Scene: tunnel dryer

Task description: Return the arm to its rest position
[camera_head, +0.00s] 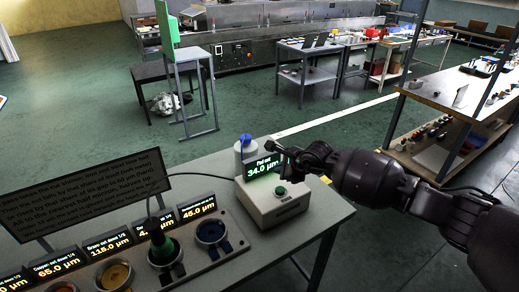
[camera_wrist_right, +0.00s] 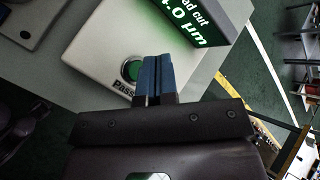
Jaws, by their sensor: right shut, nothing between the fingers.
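My right arm reaches in from the right in the head view. Its gripper (camera_head: 288,154) hangs over the back right part of a white box device (camera_head: 274,207) with a lit display (camera_head: 262,165) reading 34.0 µm. In the right wrist view, my right gripper (camera_wrist_right: 157,78) is shut with its blue fingertips together and nothing between them. The tips show beside the round green button (camera_wrist_right: 132,69) of that device; I cannot tell whether they touch it. The button shows uncovered in the head view (camera_head: 281,191). My left gripper is not in view.
A shelf unit (camera_head: 465,90) stands at the right. Open floor lies beyond the table.

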